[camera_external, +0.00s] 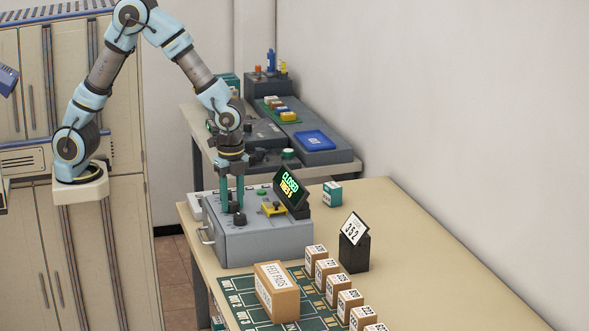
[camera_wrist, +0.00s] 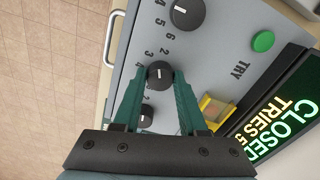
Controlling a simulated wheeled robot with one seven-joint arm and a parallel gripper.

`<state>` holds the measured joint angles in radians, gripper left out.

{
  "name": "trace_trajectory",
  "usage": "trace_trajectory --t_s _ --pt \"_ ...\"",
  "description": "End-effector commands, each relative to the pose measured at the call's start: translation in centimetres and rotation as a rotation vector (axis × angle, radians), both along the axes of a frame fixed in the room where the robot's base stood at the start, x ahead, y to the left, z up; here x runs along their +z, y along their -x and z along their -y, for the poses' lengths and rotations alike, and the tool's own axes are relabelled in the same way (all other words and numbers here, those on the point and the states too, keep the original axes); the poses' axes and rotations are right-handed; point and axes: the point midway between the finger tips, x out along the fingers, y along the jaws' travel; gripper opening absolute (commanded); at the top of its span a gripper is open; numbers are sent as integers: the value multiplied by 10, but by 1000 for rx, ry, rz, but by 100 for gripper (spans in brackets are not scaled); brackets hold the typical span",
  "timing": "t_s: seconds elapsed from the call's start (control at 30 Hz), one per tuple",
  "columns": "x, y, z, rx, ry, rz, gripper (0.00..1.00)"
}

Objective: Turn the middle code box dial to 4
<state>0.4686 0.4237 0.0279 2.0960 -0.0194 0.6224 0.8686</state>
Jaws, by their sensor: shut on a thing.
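The grey code box (camera_external: 265,243) stands on the near table, with a row of black dials on top. In the wrist view the middle dial (camera_wrist: 160,75) sits between the green fingers of my gripper (camera_wrist: 160,78), which is shut on it. Its white mark shows, but I cannot tell exactly which digit it meets. Another dial (camera_wrist: 187,14) is above it and a third (camera_wrist: 147,115) is below, between the fingers. In the external view my gripper (camera_external: 231,207) points down onto the box. The black display (camera_external: 291,189) reads "CLOSED" and "TRIES 5".
A green button (camera_wrist: 263,41) marked "TRY" and a yellow part (camera_wrist: 213,107) are on the box top. A black stand (camera_external: 354,254) holds a numbered card. A carton (camera_external: 283,302) and several small boxes lie to the front. The table's right side is clear.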

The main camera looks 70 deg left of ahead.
Motion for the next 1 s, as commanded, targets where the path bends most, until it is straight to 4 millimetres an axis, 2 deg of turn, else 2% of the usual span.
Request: trace_trajectory --t_s 1.0 --pt "1 0 0 924 1 1 0"
